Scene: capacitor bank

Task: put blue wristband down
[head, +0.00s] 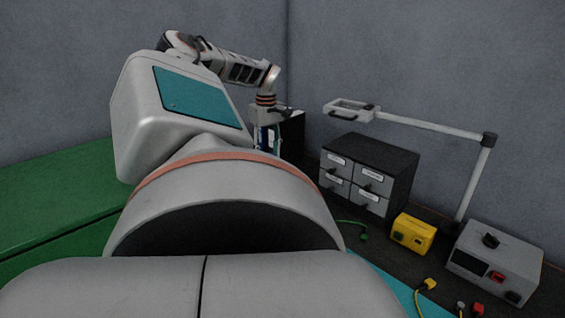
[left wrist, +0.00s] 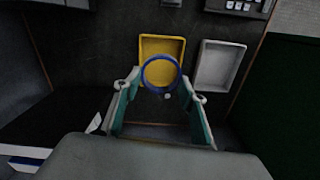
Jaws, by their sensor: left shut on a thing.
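The blue wristband (left wrist: 143,74) is a round ring. In the left wrist view it stands between the tips of my left gripper (left wrist: 160,82), which has teal-padded fingers and is shut on it. Past the ring, in that view, is a yellow tray (left wrist: 170,45); I cannot tell the ring's height above it. In the head view my left gripper (head: 268,138) points down at the far end of the bench, and the wristband cannot be made out there. My right gripper is in neither view.
A white tray (left wrist: 216,65) lies right of the yellow one. In the head view a dark drawer cabinet (head: 368,174), a yellow box (head: 413,235), a grey instrument (head: 493,262) and a jointed lamp arm (head: 425,125) stand on the right. My own body hides much of the bench.

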